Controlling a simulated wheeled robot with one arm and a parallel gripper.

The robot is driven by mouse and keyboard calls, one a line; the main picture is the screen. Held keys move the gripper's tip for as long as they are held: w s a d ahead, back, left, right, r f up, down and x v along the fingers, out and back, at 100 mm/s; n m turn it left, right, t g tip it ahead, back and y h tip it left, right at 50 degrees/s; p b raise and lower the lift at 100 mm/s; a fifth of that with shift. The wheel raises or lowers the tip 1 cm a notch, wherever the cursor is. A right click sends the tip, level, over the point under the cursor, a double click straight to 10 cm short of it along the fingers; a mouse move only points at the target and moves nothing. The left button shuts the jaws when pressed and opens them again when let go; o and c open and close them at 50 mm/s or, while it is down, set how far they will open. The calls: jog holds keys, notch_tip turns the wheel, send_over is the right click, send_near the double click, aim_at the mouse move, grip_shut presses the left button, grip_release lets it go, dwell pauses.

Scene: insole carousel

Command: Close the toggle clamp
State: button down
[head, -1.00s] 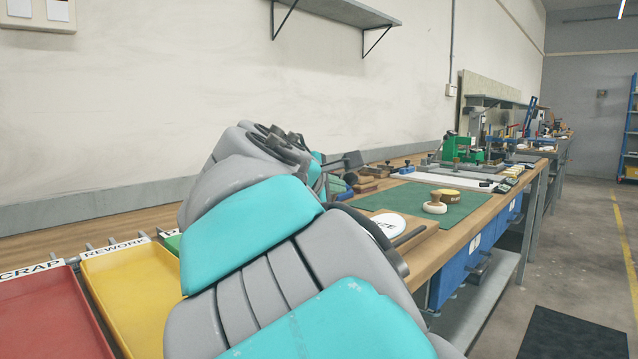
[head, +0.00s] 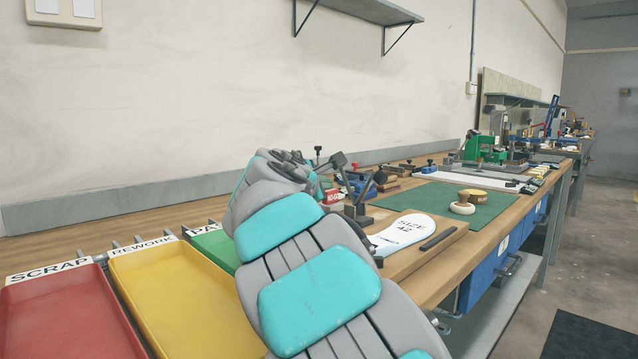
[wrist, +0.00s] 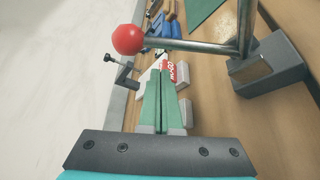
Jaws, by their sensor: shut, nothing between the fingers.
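The toggle clamp shows in the wrist view as a steel lever (wrist: 195,46) with a red ball knob (wrist: 128,39), joined to a dark base block (wrist: 268,66) at the right. The lever lies across the picture above my fingertips. My gripper (wrist: 161,75) is shut and empty, its green fingers pressed together below the lever, with no clear contact with it. In the head view the clamp's dark base (head: 357,214) stands by a white insole marked SIZE 42 (head: 412,229) on a wooden board. My arm hides my fingertips there.
Red (head: 60,318), yellow (head: 170,290) and green (head: 214,248) trays lie at the left. A green mat (head: 500,208) with a round wooden-handled tool (head: 462,207) lies farther right. Pale blocks (wrist: 181,78) with a red label lie beyond my fingers. A wall backs the bench.

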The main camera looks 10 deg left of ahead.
jog(key=shift+s+d+r, duration=1)
jog(key=shift+s+d, duration=0.15)
jog(key=shift+s, duration=0.05)
jog(key=shift+s+d+m+b, duration=0.2)
jog(key=shift+d+m+b, duration=0.15)
jog(key=shift+b, duration=0.45)
jog(key=m+t+b, duration=0.1)
jog(key=b, duration=0.1)
jog(key=s+d+m+b, duration=0.1)
jog(key=b, duration=0.2)
jog(key=shift+s+d+r+m+t+y, duration=0.1)
jog(key=shift+d+m+t+y, duration=0.2)
jog(key=shift+t, duration=0.1)
jog(key=shift+s+d+r+m+t+b, duration=0.35)
jog(key=shift+d+m+b, duration=0.3)
jog(key=shift+b, duration=0.4)
jog(key=shift+s+a, duration=0.1)
jog(key=shift+s, duration=0.1)
jog(key=shift+s+d+r, duration=0.2)
jog(key=shift+s+d, duration=0.2)
jog(key=shift+d, duration=0.05)
jog(key=shift+s+d+p, duration=0.15)
jog(key=shift+d+p, duration=0.1)
jog(key=shift+p, duration=0.1)
jog(key=shift+s+d+f+p, duration=0.3)
jog(key=shift+s+d+f, duration=0.05)
jog(key=shift+d, duration=0.15)
jog(key=shift+d+f, duration=0.15)
jog(key=shift+f, duration=0.1)
